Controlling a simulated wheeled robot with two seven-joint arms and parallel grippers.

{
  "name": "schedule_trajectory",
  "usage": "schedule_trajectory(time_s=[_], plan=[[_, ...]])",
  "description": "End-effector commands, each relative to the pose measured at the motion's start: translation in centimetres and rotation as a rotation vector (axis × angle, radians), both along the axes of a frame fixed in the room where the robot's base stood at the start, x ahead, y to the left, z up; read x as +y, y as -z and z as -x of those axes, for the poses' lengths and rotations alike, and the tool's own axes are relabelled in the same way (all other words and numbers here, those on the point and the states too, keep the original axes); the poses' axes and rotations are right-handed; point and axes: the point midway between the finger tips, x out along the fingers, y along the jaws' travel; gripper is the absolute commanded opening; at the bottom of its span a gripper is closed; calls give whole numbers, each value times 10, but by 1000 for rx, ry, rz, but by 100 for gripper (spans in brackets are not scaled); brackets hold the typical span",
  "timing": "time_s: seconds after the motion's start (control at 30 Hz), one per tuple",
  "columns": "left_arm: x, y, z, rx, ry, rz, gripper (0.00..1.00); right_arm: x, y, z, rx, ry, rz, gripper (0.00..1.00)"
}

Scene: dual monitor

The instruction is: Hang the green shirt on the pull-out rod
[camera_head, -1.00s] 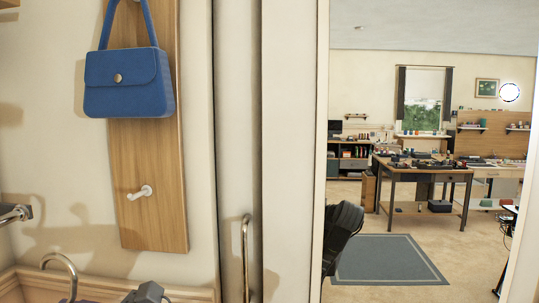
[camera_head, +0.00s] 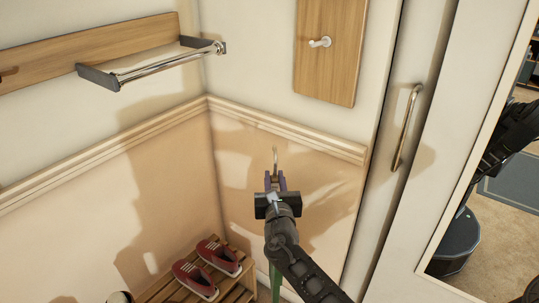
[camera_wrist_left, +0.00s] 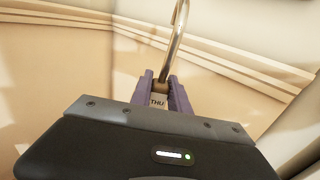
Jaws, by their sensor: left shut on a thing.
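The pull-out rod (camera_head: 165,65) is a shiny metal bar on dark brackets, below a wooden board on the left wall. My left gripper (camera_head: 275,181) is shut on a hanger, below and to the right of the rod and apart from it. The hanger's metal hook (camera_head: 275,158) stands up above the fingers. In the left wrist view the hook (camera_wrist_left: 178,38) rises from between the purple fingertips (camera_wrist_left: 165,97), above a small tag reading THU. Only a strip of the green shirt (camera_head: 276,284) shows below my gripper; my arm hides the rest. My right gripper is out of view.
Red shoes (camera_head: 195,279) rest on a slatted wooden rack (camera_head: 240,291) at the bottom. A wooden panel with a peg (camera_head: 320,42) hangs on the back wall. A door handle (camera_head: 405,128) is at the right. The space between my gripper and the rod looks clear.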

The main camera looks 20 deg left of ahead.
Motion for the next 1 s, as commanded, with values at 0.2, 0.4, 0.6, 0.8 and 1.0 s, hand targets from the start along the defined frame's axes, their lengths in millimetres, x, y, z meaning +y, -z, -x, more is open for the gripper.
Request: schedule_trajectory(time_s=[0.2, 0.4, 0.6, 0.8, 1.0], plan=[[-12, 51, 11, -9, 250, 5, 0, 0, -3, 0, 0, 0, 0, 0], [-28, 63, 31, -16, 388, 3, 0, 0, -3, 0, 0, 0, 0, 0], [-33, 64, 35, -20, 419, 3, 0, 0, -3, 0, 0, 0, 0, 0], [-33, 64, 35, -20, 419, 2, 0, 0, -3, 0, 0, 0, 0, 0], [-34, 64, 35, -20, 419, 2, 0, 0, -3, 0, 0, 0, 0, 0]])
